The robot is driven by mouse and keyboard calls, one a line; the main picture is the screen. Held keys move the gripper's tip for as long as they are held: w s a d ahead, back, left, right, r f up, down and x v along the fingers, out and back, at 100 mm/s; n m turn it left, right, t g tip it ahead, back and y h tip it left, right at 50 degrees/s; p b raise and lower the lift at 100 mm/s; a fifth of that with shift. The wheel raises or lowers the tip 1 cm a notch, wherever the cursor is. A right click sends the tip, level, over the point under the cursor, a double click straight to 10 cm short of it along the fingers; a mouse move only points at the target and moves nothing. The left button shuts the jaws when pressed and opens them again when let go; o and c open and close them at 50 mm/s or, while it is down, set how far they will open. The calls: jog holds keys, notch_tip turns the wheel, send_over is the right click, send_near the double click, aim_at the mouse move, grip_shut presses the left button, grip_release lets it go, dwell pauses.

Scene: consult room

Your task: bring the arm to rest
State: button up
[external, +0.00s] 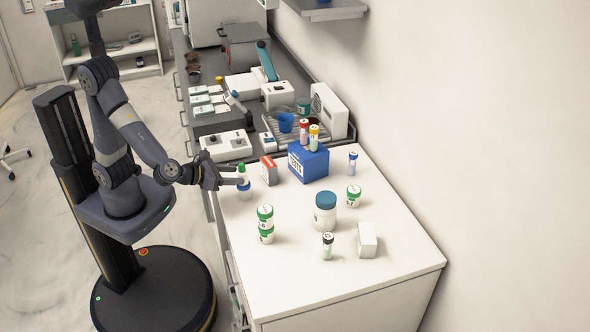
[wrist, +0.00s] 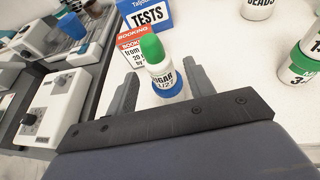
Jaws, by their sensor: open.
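My gripper (external: 240,176) is open at the left edge of the white worktop. In the wrist view my gripper (wrist: 160,82) has one finger on each side of a small white bottle with a green cap (wrist: 157,62), labelled AGAR. In the external view this green-capped bottle (external: 241,169) appears to stand on a white jar with a blue lid (external: 244,187). The blue lid (wrist: 168,87) shows below the bottle in the wrist view. I cannot tell whether a finger touches the bottle. The arm is stretched out over the worktop edge.
A blue TESTS box (external: 308,166) with vials on top and a red-and-white box (external: 268,170) stand beyond the bottle. A large blue-lidded jar (external: 325,211), stacked green-lidded jars (external: 265,224) and a white box (external: 367,240) stand nearer. The worktop's front end is clear.

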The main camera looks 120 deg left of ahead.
jog(key=x, duration=0.6)
jog(key=shift+s, duration=0.1)
notch_tip(320, 180, up, 10)
jog(key=p, duration=0.2)
jog(key=m+t+h+b, duration=0.2)
jog(key=m+t+h, duration=0.1)
send_over(304, 202)
notch_tip(304, 202, down, 6)
notch_tip(304, 202, down, 10)
jog(key=shift+b, duration=0.6)
